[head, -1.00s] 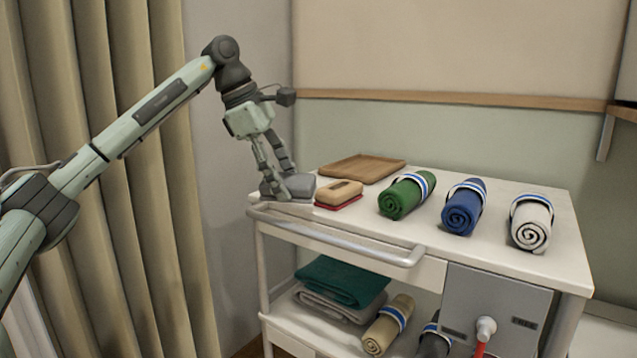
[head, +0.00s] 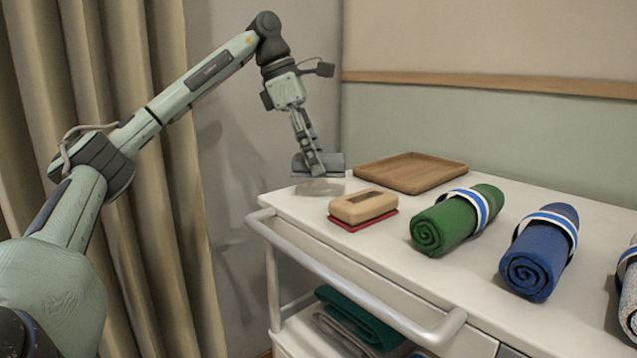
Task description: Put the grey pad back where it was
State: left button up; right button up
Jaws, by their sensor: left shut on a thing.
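The grey pad (head: 331,160) is held by my left gripper (head: 317,168) in the air, just above the back left corner of the white trolley top (head: 290,203). The gripper's fingers are shut on the pad and cover part of it. A shadow lies on the trolley top below the pad, apart from it. A brown wooden tray (head: 412,173) lies to the right of the pad, flat and empty. My right gripper is not in view.
A tan block (head: 363,205) sits on a red pad (head: 362,222) in front of the tray. A green roll (head: 455,220) and a blue roll (head: 540,252) lie to the right. A rail (head: 360,290) runs along the front. Folded cloths (head: 355,318) lie below.

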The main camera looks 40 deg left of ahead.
aim_at(316, 177)
pick_arm(q)
notch_tip(316, 177, down, 4)
jog(key=shift+w+f+b, duration=0.1)
jog(key=shift+f+b, duration=0.1)
jog(key=shift+b, duration=0.1)
jog(key=o, duration=1.1)
jog(key=shift+o, duration=0.2)
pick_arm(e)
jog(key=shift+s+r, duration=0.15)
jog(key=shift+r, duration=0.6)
pick_arm(q)
jog(key=p+v, duration=0.2)
jog(key=v, duration=0.8)
jog(key=shift+w+d, duration=0.1)
jog(key=shift+d, duration=0.05)
jog(key=shift+p+v, duration=0.4)
jog(key=shift+v, duration=0.5)
jog(key=shift+r, duration=0.15)
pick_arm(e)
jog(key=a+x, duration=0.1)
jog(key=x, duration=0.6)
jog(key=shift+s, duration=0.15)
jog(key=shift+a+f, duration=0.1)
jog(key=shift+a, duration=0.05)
